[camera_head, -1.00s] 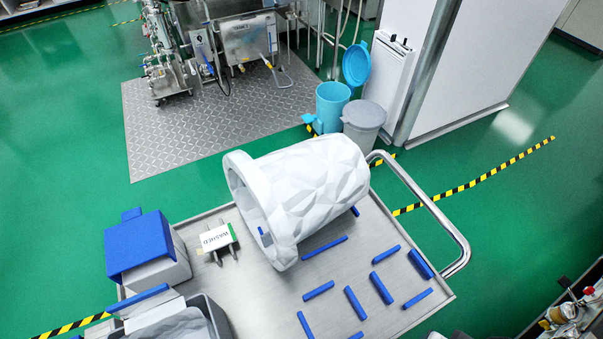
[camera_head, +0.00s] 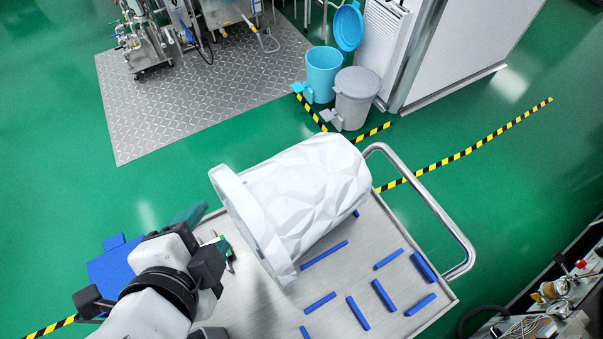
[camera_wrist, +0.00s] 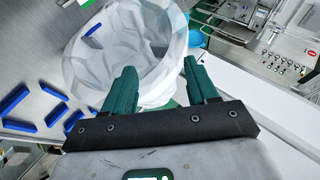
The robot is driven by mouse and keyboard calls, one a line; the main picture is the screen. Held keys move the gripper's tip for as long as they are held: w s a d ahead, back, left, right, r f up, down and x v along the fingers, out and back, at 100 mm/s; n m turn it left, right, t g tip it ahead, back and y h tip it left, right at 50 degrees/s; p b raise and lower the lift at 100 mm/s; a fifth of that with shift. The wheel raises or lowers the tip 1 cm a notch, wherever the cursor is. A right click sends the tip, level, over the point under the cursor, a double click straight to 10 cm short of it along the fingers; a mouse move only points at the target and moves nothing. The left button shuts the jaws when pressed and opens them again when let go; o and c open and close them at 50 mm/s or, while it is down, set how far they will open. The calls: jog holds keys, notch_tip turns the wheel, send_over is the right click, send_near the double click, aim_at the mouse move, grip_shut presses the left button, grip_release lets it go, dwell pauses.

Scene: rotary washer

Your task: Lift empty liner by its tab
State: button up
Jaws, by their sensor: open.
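The empty liner, a white faceted sack (camera_head: 305,185) with a thick rim, lies on its side on the steel cart top. In the wrist view its open mouth and pale inside (camera_wrist: 120,50) lie just beyond my gripper, with a small blue tab (camera_wrist: 94,30) on the inner wall near the rim. My gripper (camera_wrist: 155,82) has two green fingers, spread apart with nothing between them. They overlap the near rim in the picture; I cannot tell whether they touch it. In the head view my arm covers the cart's left side and the gripper (camera_head: 210,228) is partly hidden.
Several blue strips (camera_head: 384,295) lie on the cart top (camera_head: 275,310). A blue box (camera_head: 110,266) is partly behind my arm. The cart's rail (camera_head: 430,205) curves at the right. A blue bin (camera_head: 323,72) and a grey bin (camera_head: 356,95) stand on the floor beyond.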

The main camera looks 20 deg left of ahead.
jog(key=b+x, duration=0.3)
jog(key=x, duration=0.7)
jog(key=shift+b, duration=0.35)
jog(key=shift+w+a+r, duration=0.1)
jog(key=shift+a, duration=0.05)
grip_shut()
